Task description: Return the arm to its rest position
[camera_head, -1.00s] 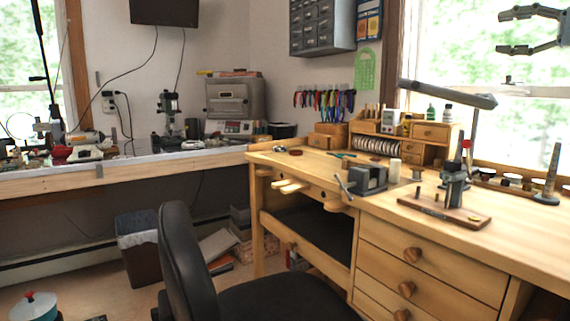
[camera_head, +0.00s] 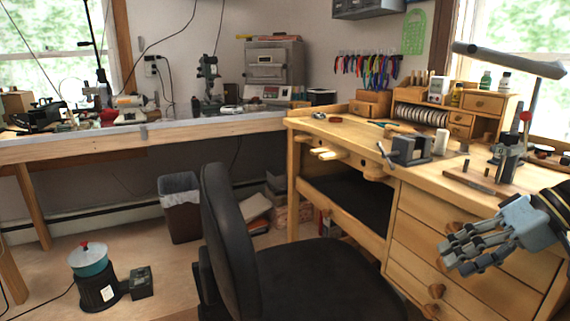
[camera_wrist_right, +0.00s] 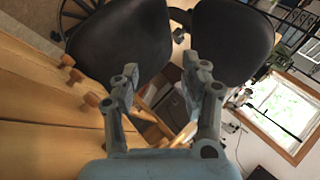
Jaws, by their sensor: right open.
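My right gripper (camera_head: 457,252) is at the lower right of the head view, in front of the wooden workbench drawers. Its grey fingers point left and look empty. In the right wrist view my right gripper (camera_wrist_right: 155,100) shows its two fingers spread apart with nothing between them. Beyond them are the black office chair (camera_wrist_right: 120,45) and the bench's drawer front (camera_wrist_right: 40,110). My left gripper is in neither view.
The wooden workbench (camera_head: 350,130) fills the right side, with a vise (camera_head: 410,150) and a small drawer organiser (camera_head: 480,102) on it. The office chair (camera_head: 222,215) stands in front. A waste bin (camera_head: 182,208) and a teal-topped tumbler (camera_head: 90,262) stand on the floor.

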